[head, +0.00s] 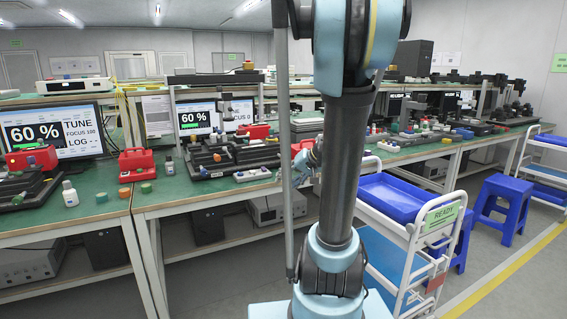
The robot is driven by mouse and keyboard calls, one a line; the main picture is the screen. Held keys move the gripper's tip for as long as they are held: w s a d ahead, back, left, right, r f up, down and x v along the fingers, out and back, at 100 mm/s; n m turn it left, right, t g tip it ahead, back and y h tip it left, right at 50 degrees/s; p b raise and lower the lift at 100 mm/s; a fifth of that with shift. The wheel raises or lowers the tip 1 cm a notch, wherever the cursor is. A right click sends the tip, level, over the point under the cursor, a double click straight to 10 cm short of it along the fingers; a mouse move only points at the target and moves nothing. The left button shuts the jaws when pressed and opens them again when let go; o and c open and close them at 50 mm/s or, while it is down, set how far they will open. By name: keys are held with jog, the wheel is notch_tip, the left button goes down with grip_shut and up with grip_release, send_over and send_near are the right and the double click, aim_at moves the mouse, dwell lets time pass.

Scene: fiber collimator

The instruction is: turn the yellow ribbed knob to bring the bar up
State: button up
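A monitor (52,132) at the left reads "60 %", with "TUNE", "FOCUS 100" and "LOG" beside it. A second monitor (196,117) further right also reads "60 %". Its right part is partly covered by bench equipment. A black optical rig (232,157) stands on the green bench in front of the second monitor. I cannot make out a yellow ribbed knob; parts on the rig are too small to tell. A light-blue piece of my arm shows beside the dark upright link, near the rig's right end.
The green bench (172,195) holds red boxes (138,164), a white bottle (69,194) and small orange (125,192) and green (146,188) caps. A white cart (405,235) with blue trays and a blue stool (502,205) stand at the right. My arm blocks the middle.

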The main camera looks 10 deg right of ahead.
jog(key=w+d+r+t+y, duration=0.1)
jog(key=w+d, duration=0.1)
jog(key=w, duration=0.3)
jog(key=w+d+r+t, duration=0.1)
jog(key=w+d+t, duration=0.15)
jog(key=w, duration=0.25)
jog(key=m+t+y, duration=0.1)
jog(key=m+t, duration=0.1)
send_near(286, 159)
jog(key=x, duration=1.1)
jog(key=shift+w+a, duration=0.15)
jog(key=shift+c, duration=0.2)
grip_shut()
